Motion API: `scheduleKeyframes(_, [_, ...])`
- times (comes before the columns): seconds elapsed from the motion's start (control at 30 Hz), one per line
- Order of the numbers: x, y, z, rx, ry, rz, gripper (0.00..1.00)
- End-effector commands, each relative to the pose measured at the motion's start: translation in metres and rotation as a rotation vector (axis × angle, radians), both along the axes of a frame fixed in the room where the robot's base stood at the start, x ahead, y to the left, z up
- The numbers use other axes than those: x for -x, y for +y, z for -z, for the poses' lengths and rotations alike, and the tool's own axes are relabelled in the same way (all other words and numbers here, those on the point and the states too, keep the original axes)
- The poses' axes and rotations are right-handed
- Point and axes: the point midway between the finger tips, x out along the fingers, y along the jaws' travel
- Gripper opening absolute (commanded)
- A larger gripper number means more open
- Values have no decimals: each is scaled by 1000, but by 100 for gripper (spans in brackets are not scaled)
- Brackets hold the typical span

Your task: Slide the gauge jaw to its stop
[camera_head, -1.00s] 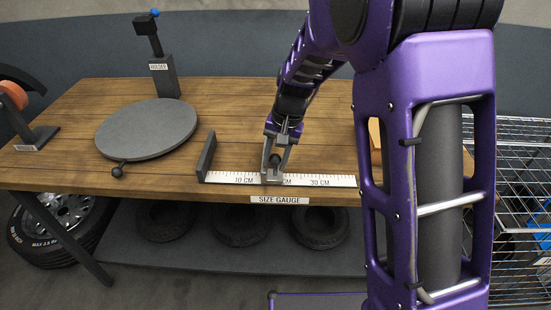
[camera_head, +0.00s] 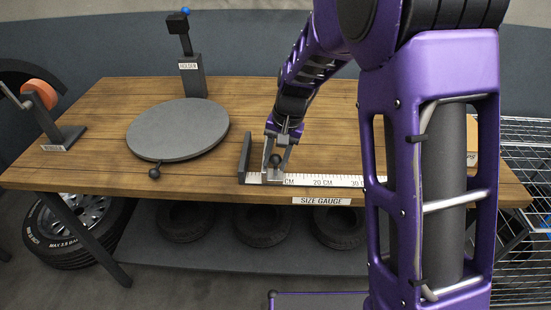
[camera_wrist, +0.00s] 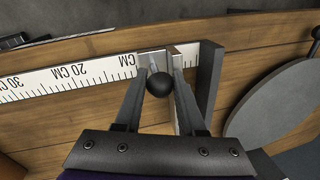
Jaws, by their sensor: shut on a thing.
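The size gauge is a white ruler strip (camera_head: 337,181) along the front edge of the bench. A dark upright end block (camera_head: 245,158) stands at its left end in the head view; the block also shows in the wrist view (camera_wrist: 208,78). The grey metal gauge jaw (camera_head: 270,178) sits on the strip close to this block. In the wrist view a narrow gap seems to show between jaw (camera_wrist: 151,60) and block. My gripper (camera_head: 275,161) is shut on the jaw's black round knob (camera_wrist: 160,84), with a finger on each side of it.
A round grey turntable (camera_head: 178,129) with a small knob lies left of the gauge. A post labelled holder (camera_head: 192,76) stands behind it. A stand with an orange roller (camera_head: 40,94) is at the far left. Tyres (camera_head: 262,225) lie on the shelf below. A wire rack stands right.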

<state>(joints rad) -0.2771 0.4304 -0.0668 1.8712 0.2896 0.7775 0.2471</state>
Motion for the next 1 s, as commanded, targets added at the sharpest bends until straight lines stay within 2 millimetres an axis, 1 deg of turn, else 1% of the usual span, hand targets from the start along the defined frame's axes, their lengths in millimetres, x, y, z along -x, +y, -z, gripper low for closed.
scheduleKeyframes(0.47, [-1,0,0,0,-1,0,0])
scheduleKeyframes(0.5, [0,0,0,0,-1,0,46])
scheduleKeyframes(0.57, [0,0,0,0,-1,0,57])
scheduleKeyframes(0.6, [0,0,0,0,-1,0,64])
scheduleKeyframes(0.63, [0,0,0,0,-1,0,68])
scheduleKeyframes(0.9, [0,0,0,0,-1,0,68])
scheduleKeyframes(1.0, [0,-1,-5,-1,-2,0,68])
